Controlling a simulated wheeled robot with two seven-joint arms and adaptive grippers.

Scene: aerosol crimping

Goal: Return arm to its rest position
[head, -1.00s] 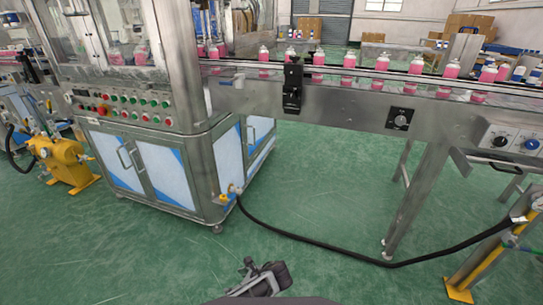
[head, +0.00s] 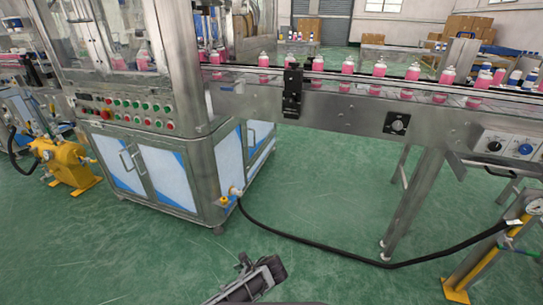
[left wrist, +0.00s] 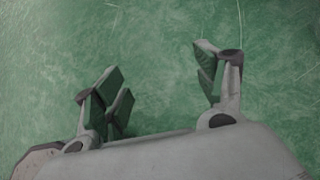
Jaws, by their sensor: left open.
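My left gripper (head: 243,262) shows at the bottom middle of the head view, low over the green floor and well in front of the machine. In the left wrist view my left gripper (left wrist: 163,85) has its two fingers spread wide apart. Nothing is between them but bare floor. My right gripper is in neither view.
A crimping machine cabinet (head: 160,178) with a button panel (head: 125,112) stands at the left. A conveyor (head: 350,112) carries several pink bottles (head: 378,68). A black hose (head: 330,250) lies across the floor to a yellow post (head: 480,265). The front floor (head: 130,255) is clear.

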